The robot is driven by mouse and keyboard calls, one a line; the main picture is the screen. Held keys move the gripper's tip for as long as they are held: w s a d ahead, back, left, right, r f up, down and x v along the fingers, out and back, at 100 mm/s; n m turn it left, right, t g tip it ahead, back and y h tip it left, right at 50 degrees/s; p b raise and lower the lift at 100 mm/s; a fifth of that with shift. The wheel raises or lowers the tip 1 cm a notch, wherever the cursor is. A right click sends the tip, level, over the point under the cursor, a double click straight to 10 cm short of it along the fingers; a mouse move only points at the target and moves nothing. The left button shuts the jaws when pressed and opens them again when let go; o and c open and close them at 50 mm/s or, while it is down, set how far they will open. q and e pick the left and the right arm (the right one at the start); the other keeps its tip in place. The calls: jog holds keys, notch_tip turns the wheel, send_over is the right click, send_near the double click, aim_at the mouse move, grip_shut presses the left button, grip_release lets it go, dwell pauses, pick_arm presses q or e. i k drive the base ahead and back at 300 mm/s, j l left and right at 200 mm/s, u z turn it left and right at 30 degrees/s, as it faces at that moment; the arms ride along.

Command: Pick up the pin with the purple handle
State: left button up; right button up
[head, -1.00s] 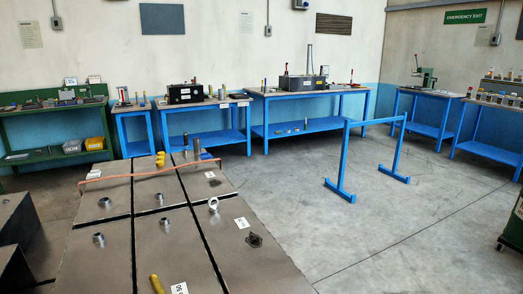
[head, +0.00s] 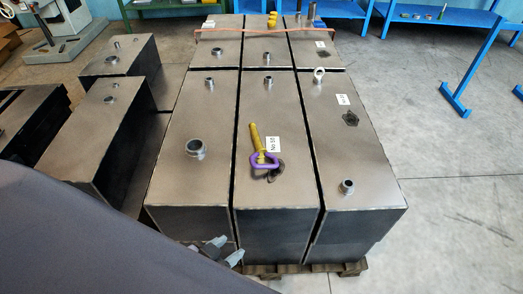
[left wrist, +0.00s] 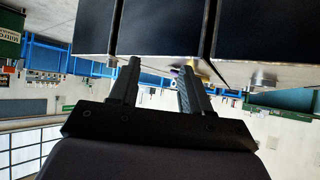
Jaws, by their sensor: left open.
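The pin (head: 256,141) has a yellow shaft and a purple ring handle (head: 264,161). It lies on top of the middle dark metal block (head: 275,190), its handle towards me, beside a white "No 55" label (head: 273,144). My left gripper (head: 226,251) is low in front of the blocks, nearer to me than the pin and apart from it. Its two fingers are open with nothing between them. The left wrist view is upside down and shows the open fingers (left wrist: 158,70) near the block edges, with a small yellow and purple patch partly behind one finger. My right gripper is not in view.
Metal blocks stand in rows with narrow gaps on a pallet (head: 354,268). Short studs and a white eye ring (head: 319,74) stick up from them. An orange bar (head: 262,29) crosses the far blocks. Open floor (head: 440,200) lies to the right.

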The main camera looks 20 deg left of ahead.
aim_at(260, 152)
jog(key=k+j+z, duration=0.2)
jog(key=j, duration=0.15)
jog(key=j+z, duration=0.15)
jog(key=j, duration=0.2)
jog(key=k+j+z, duration=0.2)
jog(key=j, duration=0.15)
jog(key=j+z, duration=0.2)
jog(key=i, duration=0.35)
jog(key=l+z, duration=0.05)
